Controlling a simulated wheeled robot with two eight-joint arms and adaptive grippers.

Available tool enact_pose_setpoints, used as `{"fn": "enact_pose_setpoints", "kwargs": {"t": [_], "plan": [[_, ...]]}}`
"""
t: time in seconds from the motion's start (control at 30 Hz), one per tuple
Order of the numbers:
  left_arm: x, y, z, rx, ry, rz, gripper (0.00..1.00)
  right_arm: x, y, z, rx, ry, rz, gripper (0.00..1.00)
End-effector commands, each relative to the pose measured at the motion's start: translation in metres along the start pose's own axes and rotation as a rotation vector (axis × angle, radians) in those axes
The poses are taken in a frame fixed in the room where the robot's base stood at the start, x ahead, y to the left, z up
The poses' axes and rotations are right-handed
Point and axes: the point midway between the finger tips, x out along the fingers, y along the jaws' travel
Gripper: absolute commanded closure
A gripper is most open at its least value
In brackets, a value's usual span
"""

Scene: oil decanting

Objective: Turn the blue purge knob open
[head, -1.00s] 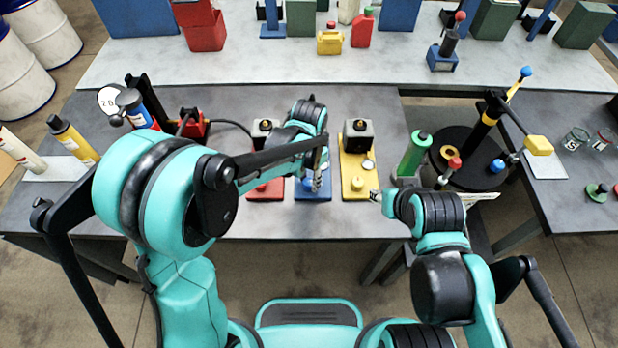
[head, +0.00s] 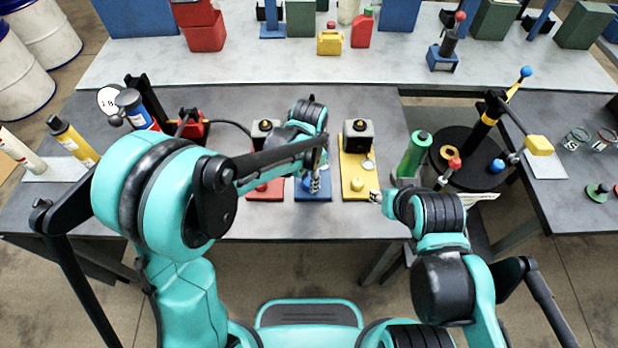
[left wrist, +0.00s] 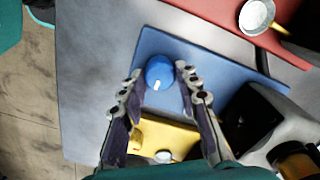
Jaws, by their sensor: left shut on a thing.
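The blue purge knob (left wrist: 159,73) is a round blue knob with a white mark, on the blue plate (left wrist: 210,65). In the left wrist view my left gripper (left wrist: 160,78) has one finger on each side of the knob and is shut on it. In the head view the left gripper (head: 315,182) is over the blue plate (head: 312,217), and the knob is mostly hidden by it. My right gripper (head: 376,196) is beside the front right of the yellow plate (head: 351,172); its fingers are too small to read.
The red plate (head: 262,190) is left of the blue one. Dark blocks stand at the back of the plates. A green cylinder (head: 414,154) and a round black stand (head: 480,178) are on the right. A white dial (head: 111,101) stands at the left.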

Motion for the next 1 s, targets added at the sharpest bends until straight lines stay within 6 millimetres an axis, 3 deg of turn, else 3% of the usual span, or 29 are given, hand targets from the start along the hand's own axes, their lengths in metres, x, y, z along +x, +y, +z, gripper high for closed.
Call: {"fn": "enact_pose_setpoints", "kwargs": {"t": [0.03,0.1,0.47,0.57,1.0], "plan": [[0.000,0.000,0.000,0.001,0.000,0.000,0.60,0.000,0.000,0.000,0.000,0.000,0.000,0.60],[0.000,0.000,0.000,0.001,0.000,0.000,0.47,0.000,0.000,0.000,0.000,0.000,0.000,0.60],[-0.005,0.000,0.000,0.000,0.000,0.000,0.47,0.000,0.000,0.000,0.000,0.000,0.000,0.60],[-0.017,0.000,0.000,0.000,0.000,0.000,0.47,0.000,0.000,0.000,0.000,0.000,0.000,0.60],[-0.105,0.000,0.000,0.000,0.000,0.000,0.47,0.000,0.000,0.000,0.000,0.000,0.000,0.60]]}}
